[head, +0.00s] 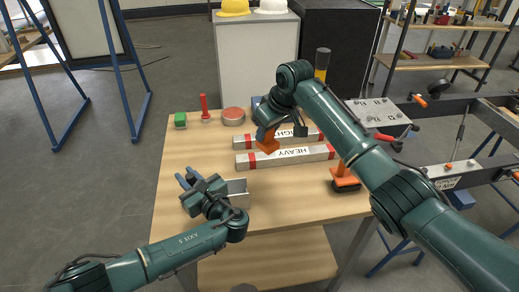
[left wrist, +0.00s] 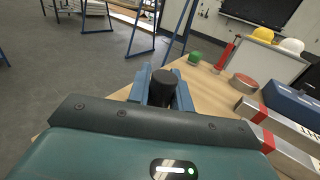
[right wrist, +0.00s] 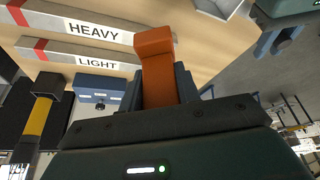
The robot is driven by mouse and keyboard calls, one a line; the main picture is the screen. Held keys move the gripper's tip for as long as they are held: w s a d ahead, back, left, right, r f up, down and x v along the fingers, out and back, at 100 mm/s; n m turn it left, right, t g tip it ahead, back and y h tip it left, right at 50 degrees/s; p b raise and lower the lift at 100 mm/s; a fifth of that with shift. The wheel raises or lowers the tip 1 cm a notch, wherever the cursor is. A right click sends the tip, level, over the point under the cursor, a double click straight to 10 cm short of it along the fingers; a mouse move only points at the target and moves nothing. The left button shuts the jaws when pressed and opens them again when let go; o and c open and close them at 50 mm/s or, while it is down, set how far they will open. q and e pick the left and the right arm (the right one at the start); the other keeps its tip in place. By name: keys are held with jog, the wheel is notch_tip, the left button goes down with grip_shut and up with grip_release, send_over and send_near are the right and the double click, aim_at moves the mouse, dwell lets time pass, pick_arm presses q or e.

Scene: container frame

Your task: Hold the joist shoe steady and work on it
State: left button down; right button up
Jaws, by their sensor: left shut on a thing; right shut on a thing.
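My left gripper (head: 188,180) is low over the table's left front part. In the left wrist view its fingers (left wrist: 163,90) are shut on a dark, round-ended thing (left wrist: 164,80). A grey metal bracket (head: 238,187), seemingly the joist shoe, sits just right of this gripper; the arm partly hides it, and whether they touch is unclear. My right gripper (head: 266,133) is above the table's middle, shut on an orange block-like piece (head: 267,145). That piece also stands between the fingers in the right wrist view (right wrist: 157,70). The right gripper is apart from the bracket.
Two labelled bars, one marked HEAVY (head: 260,159), lie across the wooden table (head: 185,222). A green block (head: 180,120), red tool (head: 204,108) and round tin (head: 233,116) stand at the back left. An orange-based tool (head: 344,184) is at the right edge.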

jog(key=w+d+f+m+t+h, duration=0.1)
jog(key=w+d+f+m+h, duration=0.2)
jog(key=d+m, duration=0.35)
send_over(287, 175)
notch_tip(287, 175, down, 7)
jog(key=shift+y, duration=0.3)
jog(key=shift+w+f, duration=0.1)
jog(key=shift+f, duration=2)
jog(key=o, duration=1)
jog(key=shift+f, duration=0.1)
jog(key=shift+c, duration=0.2)
